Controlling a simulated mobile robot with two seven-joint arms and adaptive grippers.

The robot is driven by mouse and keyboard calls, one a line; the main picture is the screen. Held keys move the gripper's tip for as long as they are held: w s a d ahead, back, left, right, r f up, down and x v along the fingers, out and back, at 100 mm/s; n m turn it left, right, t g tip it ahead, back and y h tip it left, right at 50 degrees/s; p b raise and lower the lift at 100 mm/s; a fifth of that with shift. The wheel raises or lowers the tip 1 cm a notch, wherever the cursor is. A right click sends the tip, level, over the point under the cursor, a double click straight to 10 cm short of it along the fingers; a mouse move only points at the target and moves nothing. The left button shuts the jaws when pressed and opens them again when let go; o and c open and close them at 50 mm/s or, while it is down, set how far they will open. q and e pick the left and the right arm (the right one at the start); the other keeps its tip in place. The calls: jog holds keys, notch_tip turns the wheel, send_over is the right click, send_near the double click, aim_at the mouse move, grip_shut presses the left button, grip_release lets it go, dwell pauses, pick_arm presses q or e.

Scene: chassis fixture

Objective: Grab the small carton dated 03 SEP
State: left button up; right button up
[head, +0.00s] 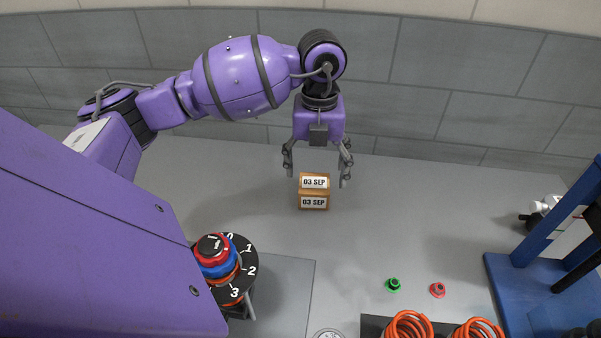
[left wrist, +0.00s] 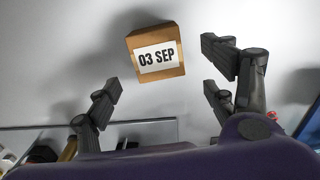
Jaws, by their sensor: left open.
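The small carton (head: 314,201) is a brown box with white labels reading 03 SEP on its top and its front. It stands on the grey table, below and between the fingers of my left gripper (head: 317,172) in the head view. In the left wrist view the carton (left wrist: 156,54) lies beyond the fingertips, nearer the right finger in the picture. My left gripper (left wrist: 168,75) is open and empty, and its fingers appear clear of the carton. My right gripper is not in view.
A numbered dial with red and blue knobs (head: 216,253) stands at the lower left. A green part (head: 393,285) and a red part (head: 437,290) lie near orange springs (head: 409,325). A blue frame (head: 520,275) stands at right. The table around the carton is clear.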

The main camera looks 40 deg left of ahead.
aim_at(314, 183)
pick_arm(q)
jog(key=shift+w+a+f, duration=0.1)
jog(key=shift+a, duration=0.35)
jog(key=f, duration=0.7)
jog(key=shift+w+d+f+p, duration=0.1)
jog(key=shift+w+f+p, duration=0.15)
jog(key=shift+w+p, duration=0.05)
jog(key=c, duration=1.5)
jog(key=shift+r, duration=0.1)
